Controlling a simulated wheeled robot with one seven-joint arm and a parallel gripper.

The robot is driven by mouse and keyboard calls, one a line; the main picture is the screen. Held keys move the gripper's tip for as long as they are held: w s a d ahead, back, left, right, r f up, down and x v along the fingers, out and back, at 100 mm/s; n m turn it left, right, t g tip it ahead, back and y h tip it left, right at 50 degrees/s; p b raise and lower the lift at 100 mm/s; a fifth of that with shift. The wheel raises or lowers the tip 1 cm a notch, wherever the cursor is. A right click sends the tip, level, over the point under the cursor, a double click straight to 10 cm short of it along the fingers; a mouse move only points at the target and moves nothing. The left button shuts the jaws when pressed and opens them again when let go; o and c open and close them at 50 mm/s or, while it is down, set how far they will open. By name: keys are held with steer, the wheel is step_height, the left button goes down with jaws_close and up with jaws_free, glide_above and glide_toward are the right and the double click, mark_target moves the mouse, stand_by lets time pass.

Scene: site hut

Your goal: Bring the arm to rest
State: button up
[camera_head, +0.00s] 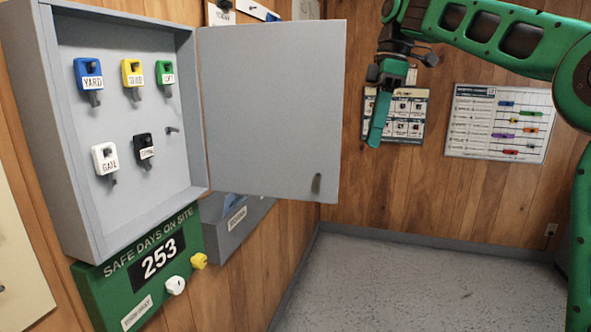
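My gripper (379,122) hangs at the end of my green arm in the upper middle right, pointing down in front of the far wall. It is seen side-on, so I cannot tell whether its fingers are apart or together. No object shows in it. It is well to the right of the grey key cabinet (75,205) and apart from the cabinet's open door (270,110).
Inside the cabinet hang several tagged keys, such as the blue YARD key (88,75); one hook (172,130) is bare. Below are a green safety sign (190,235) and a grey wall tray (240,240). Posters (500,122) hang on the far wall. The floor (420,285) is clear.

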steer(key=s+d+f+m+h, duration=0.2)
steer(key=s+d+f+m, duration=1.3)
steer(key=s+d+f, duration=0.4)
steer(key=s+d+f+m, duration=0.1)
steer(key=s+f+m, duration=0.6)
steer(key=s+f, duration=0.4)
steer(key=s, duration=0.5)
steer(key=shift+s+d+m+t, duration=0.3)
steer(key=shift+d+t, duration=0.05)
steer(key=shift+t, duration=0.05)
